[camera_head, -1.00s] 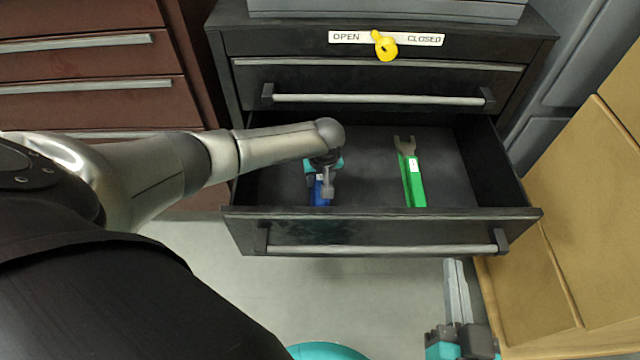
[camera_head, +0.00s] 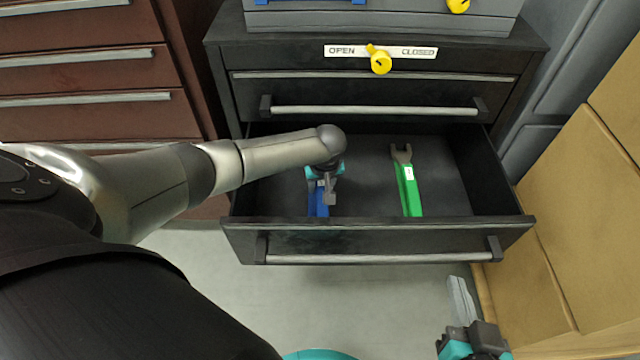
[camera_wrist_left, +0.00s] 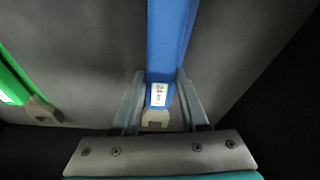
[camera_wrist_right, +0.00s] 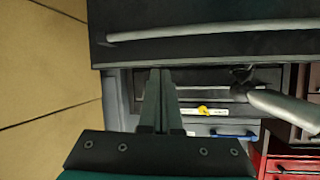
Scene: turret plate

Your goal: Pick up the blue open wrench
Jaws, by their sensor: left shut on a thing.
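The blue open wrench (camera_head: 318,203) lies in the open black drawer (camera_head: 270,190), on its left side. In the left wrist view its blue handle (camera_wrist_left: 170,40) runs between my fingers, with a white label and a pale open jaw end near the palm. My left gripper (camera_wrist_left: 163,95) is shut on the wrench; in the head view it (camera_head: 325,190) is inside the drawer and partly hides it. A green open wrench (camera_head: 408,185) lies to the right in the same drawer. My right gripper (camera_wrist_right: 160,100) is outside the drawer, at the lower right, with fingers close together and nothing between them.
The drawer's front panel and handle (camera_head: 380,258) stand out toward me. A closed drawer (camera_head: 375,95) and an OPEN/CLOSED label with a yellow knob (camera_head: 381,62) are above it. Brown drawers (camera_head: 95,110) are at left, tan cabinets (camera_head: 570,190) at right.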

